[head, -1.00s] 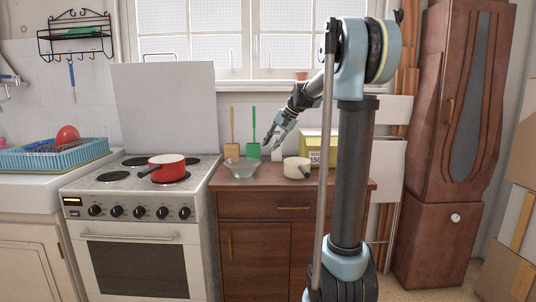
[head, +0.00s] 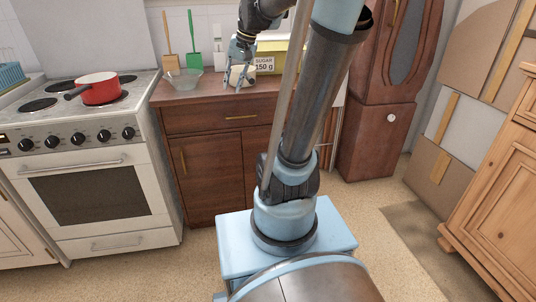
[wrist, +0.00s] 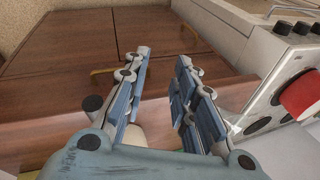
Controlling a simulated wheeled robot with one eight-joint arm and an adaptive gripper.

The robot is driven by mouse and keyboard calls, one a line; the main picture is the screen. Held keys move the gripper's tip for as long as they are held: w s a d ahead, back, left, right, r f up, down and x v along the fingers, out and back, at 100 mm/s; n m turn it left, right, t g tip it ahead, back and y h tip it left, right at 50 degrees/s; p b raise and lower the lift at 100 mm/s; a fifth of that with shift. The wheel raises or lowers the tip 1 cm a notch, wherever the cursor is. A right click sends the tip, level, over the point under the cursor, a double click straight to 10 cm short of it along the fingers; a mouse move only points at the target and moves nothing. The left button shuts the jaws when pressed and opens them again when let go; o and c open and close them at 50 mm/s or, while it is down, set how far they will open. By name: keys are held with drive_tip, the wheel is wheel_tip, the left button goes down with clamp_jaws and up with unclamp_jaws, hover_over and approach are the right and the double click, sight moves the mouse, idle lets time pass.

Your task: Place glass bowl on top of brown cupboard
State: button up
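The clear glass bowl (head: 185,79) sits upright on the counter top of the low brown cupboard (head: 213,118), near the stove side. My gripper (head: 240,78) points down over the same top, to the right of the bowl and apart from it. In the head view its fingers overlap the cream pot (head: 242,72); I cannot tell whether they touch it. In the wrist view my gripper (wrist: 160,85) is open, with a wide gap between its fingers. A cream surface, partly hidden by the left finger, shows low there. I cannot clearly make out the bowl in that view.
A red pan (head: 99,89) stands on the stove (head: 85,150) at the left. A yellow sugar box (head: 272,56) stands behind my gripper. A tall brown wardrobe (head: 375,130) is at the right. Floor (head: 165,265) is clear before the cupboard.

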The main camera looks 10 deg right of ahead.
drive_tip(key=s+d+f+n+h, duration=0.1)
drive_tip(key=s+d+f, duration=0.2)
drive_tip(key=s+f, duration=0.6)
drive_tip(key=s+d+f+n+h, duration=0.1)
drive_tip(key=s+d+f, duration=0.3)
drive_tip(key=s+f, duration=0.5)
drive_tip(key=s+h, duration=0.1)
drive_tip(key=s, duration=0.2)
drive_tip(key=shift+d+f+n, duration=0.25)
drive_tip(key=shift+n, duration=0.15)
drive_tip(key=shift+w, duration=0.1)
